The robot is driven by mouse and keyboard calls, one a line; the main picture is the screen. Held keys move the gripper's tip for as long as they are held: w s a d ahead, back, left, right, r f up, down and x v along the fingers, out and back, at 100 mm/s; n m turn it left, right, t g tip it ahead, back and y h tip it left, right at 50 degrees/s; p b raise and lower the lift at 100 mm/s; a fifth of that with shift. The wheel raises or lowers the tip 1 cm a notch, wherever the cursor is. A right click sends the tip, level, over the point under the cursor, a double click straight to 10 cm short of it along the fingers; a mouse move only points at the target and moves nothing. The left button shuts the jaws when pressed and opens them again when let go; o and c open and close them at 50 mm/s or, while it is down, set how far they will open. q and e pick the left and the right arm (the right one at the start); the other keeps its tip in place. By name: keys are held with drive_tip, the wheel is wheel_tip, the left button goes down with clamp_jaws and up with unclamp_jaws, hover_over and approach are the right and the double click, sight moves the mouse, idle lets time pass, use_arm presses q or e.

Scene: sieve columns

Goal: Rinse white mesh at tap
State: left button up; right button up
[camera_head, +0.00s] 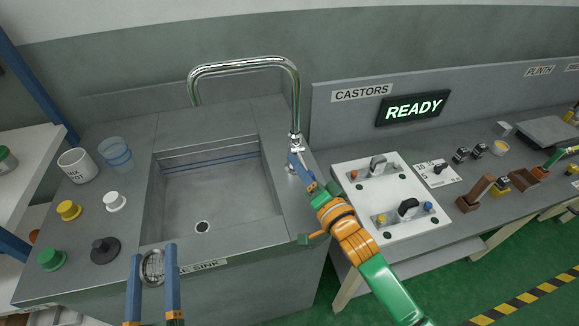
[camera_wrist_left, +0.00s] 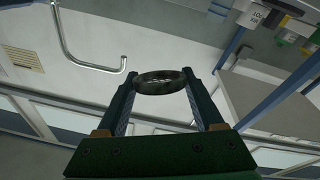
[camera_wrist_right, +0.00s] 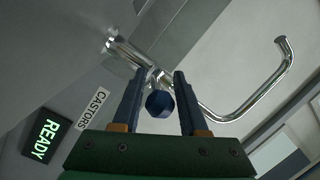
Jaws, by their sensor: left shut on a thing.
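My left gripper (camera_head: 153,258) is in front of the sink at the bottom of the head view. It is shut on a round sieve disc (camera_head: 152,268) with a metal rim and a greyish mesh; this also shows edge-on in the left wrist view (camera_wrist_left: 160,80). The chrome tap (camera_head: 245,63) arches over the sink (camera_head: 215,190) from its right side. No water shows at its spout. My right gripper (camera_head: 292,158) is at the tap's base. In the right wrist view its fingers stand apart on both sides of a blue knob (camera_wrist_right: 159,103), with narrow gaps.
Left of the sink stand a white pot (camera_head: 76,166), a blue clear cup (camera_head: 116,155) and several coloured knobs or caps. Right is a bench with a white panel (camera_head: 360,200) and a READY display (camera_head: 413,108). The sink basin is empty, with a drain (camera_head: 202,227).

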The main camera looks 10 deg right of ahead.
clamp_jaws()
idle(1.1)
